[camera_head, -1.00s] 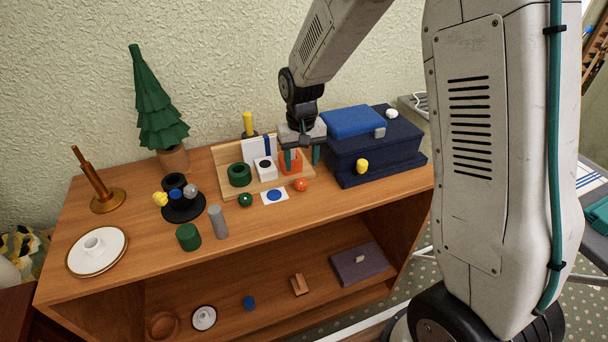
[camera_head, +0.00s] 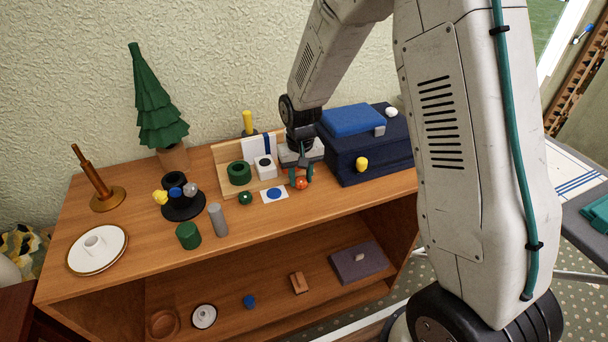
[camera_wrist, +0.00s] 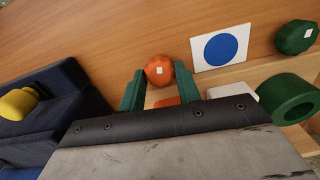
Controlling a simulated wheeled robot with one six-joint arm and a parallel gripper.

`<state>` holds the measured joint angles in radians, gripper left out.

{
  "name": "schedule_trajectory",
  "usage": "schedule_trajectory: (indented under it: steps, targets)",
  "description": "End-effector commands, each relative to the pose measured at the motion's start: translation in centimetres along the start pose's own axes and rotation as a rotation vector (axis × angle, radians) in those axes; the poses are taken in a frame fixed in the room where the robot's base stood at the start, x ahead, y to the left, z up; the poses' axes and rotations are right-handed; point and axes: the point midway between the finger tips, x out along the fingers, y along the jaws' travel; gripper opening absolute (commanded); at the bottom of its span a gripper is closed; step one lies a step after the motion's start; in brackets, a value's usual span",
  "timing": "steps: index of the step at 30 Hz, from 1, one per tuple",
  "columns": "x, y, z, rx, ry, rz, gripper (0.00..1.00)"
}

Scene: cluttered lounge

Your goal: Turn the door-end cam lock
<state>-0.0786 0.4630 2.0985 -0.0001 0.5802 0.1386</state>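No part is clearly marked as the door-end cam lock. A round orange knob (camera_head: 301,183) with a small white mark sits near the front of the cabinet top. A green knob (camera_head: 245,197), also white-marked, sits to its left. A white card with a blue dot (camera_head: 274,194) lies between them. My gripper (camera_head: 301,176) points down over the orange knob. In the wrist view, the orange knob (camera_wrist: 159,70) fills the gap between my green fingertips (camera_wrist: 160,78), one on each side; they appear to be closed on it. The green knob (camera_wrist: 297,37) is at the top right there.
A wooden stand holds a green ring (camera_head: 239,173) and a white block (camera_head: 266,167) just behind. A dark blue box (camera_head: 368,158) with a yellow knob (camera_head: 362,164) stands close on the right. The cabinet's front edge is near.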

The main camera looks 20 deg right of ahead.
Motion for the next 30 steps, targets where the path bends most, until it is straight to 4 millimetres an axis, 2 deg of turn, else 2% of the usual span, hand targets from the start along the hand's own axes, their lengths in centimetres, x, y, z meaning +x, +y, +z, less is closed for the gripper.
schedule_trajectory:
  steps: [12, 21, 22, 24, 30]
  targets:
    - [-0.04, -0.02, -0.02, -0.257, 0.000, 0.000, 0.10]
    - [-0.05, -0.03, -0.03, -0.274, 0.001, 0.000, 0.10]
    - [-0.05, -0.03, -0.03, -0.273, 0.001, 0.000, 0.36]
    - [-0.05, -0.04, -0.03, -0.273, 0.001, 0.000, 0.55]
    - [-0.03, -0.04, -0.02, -0.272, 0.000, 0.000, 0.55]
